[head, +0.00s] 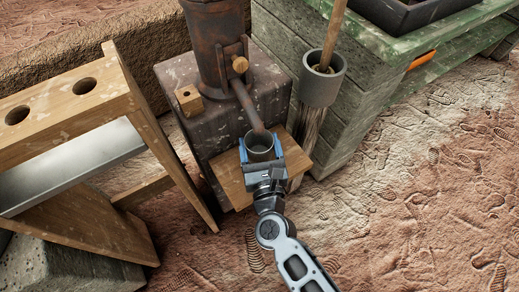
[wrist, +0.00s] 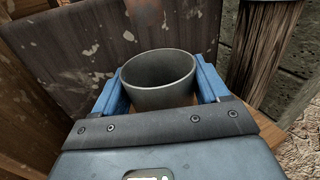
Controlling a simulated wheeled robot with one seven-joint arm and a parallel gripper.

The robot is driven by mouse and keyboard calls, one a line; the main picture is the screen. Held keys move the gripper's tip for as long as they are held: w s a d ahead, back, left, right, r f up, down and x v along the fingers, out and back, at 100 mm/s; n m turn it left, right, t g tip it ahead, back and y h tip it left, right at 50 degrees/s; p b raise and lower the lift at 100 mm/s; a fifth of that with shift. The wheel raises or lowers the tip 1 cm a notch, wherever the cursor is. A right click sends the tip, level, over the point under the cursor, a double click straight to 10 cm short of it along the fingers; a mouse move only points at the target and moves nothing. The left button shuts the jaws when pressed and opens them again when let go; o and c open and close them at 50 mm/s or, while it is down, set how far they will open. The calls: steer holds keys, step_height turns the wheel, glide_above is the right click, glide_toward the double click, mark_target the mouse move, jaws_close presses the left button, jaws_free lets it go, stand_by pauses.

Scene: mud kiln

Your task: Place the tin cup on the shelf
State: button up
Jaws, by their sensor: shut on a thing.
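The tin cup (head: 260,148) is a grey, open-topped cup, upright, between the blue fingers of my gripper (head: 261,152). In the wrist view the cup (wrist: 160,78) sits between both fingers of my gripper (wrist: 160,92), which are shut on its sides. A small wooden shelf (head: 232,180) juts from the front of the dark block, below and around the cup. A bit of the shelf shows beside the gripper in the wrist view. The cup's base is hidden, so I cannot tell whether it touches the shelf.
A rusty metal cylinder with a spout (head: 216,45) stands on the dark block (head: 180,75); the spout ends just behind the cup. A wooden rack (head: 75,90) stands at left. A grey pot on a post (head: 322,82) stands close at right. The ground at right is open.

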steer(key=shift+f, duration=0.8)
steer(key=shift+f+b, duration=0.15)
steer(key=shift+b, duration=0.2)
steer(key=o, duration=1.1)
steer(key=shift+c, duration=0.2)
steer(key=shift+r+p, duration=0.3)
steer(key=shift+p, duration=0.05)
steer(key=v, duration=1.2)
steer(key=shift+f, duration=0.15)
